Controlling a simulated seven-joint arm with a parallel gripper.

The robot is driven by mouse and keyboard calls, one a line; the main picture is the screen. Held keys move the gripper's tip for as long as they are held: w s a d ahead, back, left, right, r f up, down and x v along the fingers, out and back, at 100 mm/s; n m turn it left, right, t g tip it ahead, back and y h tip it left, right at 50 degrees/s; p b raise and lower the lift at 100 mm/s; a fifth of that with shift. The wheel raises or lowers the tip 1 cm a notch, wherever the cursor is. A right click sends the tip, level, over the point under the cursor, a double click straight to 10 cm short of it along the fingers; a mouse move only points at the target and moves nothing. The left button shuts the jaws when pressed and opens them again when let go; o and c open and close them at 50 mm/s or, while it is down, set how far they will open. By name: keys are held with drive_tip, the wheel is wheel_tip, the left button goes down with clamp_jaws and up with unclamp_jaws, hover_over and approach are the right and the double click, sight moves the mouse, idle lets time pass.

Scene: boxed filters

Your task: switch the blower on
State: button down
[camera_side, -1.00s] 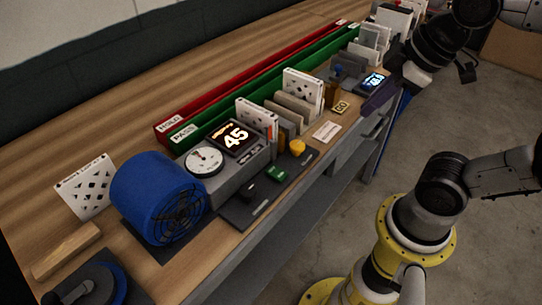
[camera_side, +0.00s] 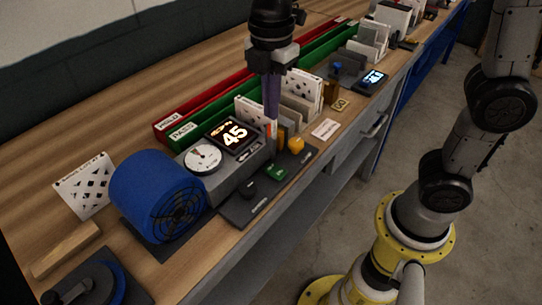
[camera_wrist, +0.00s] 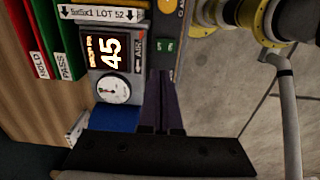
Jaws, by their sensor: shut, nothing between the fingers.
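The blue blower (camera_side: 150,190) with a black grille sits at the near left of the bench; part of it shows in the wrist view (camera_wrist: 115,118). Beside it is a grey unit with a round dial (camera_side: 203,158) and a lit display (camera_side: 233,134) reading 45. In front of that unit a dark control strip (camera_side: 240,211) carries a green control (camera_side: 276,173) and a small dark one. The green control also shows in the wrist view (camera_wrist: 164,45). My gripper (camera_side: 272,116) points down, shut and empty, above the strip's far end; its purple fingers partly hide the cards behind.
A yellow knob (camera_side: 296,144) lies right of the green control. White boxed filters (camera_side: 305,90) stand behind, near the fingers. Long red HOLD and green PASS trays (camera_side: 190,131) run along the back. Bare wood lies at the left.

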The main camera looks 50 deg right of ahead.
sight(271, 167)
idle(0.3)
wheel_tip(271, 167, down, 14)
idle(0.6)
